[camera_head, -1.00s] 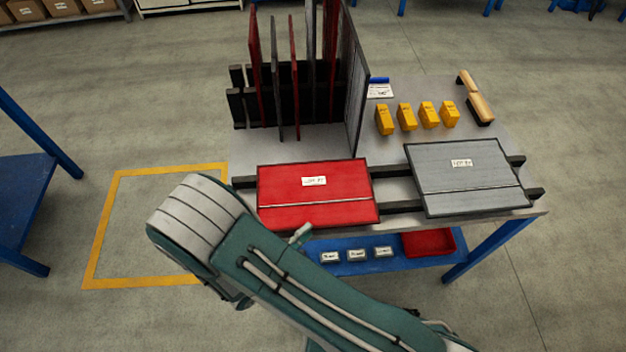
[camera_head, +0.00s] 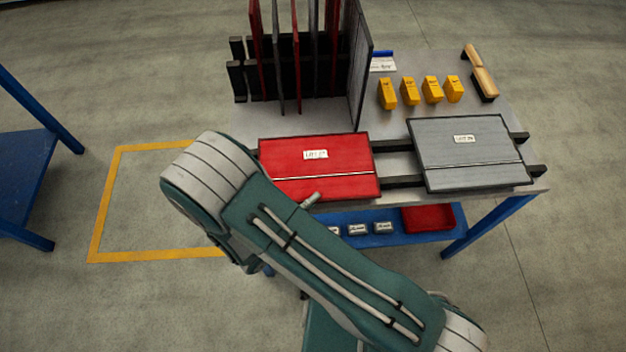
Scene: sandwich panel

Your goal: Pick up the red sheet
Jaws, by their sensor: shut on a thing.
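A red sheet (camera_head: 318,183) with a white label lies flat across two dark rails at the table's front left. My arm crosses in front of its lower left corner. A grey sheet (camera_head: 470,160) with a label lies flat on the rails to its right. Several red and grey sheets, including a red one (camera_head: 296,55), stand upright in a black slotted rack (camera_head: 236,82) behind. My gripper is not visible; the large teal arm link hides that area. I cannot tell how it stands to any sheet.
A tall dark panel (camera_head: 362,70) stands beside the rack. Several yellow blocks (camera_head: 409,92) and a wooden-handled brush (camera_head: 480,75) lie at the back right. A red tray (camera_head: 432,217) sits on the blue lower shelf (camera_head: 397,238). Yellow floor marking (camera_head: 108,200) frames clear floor at left.

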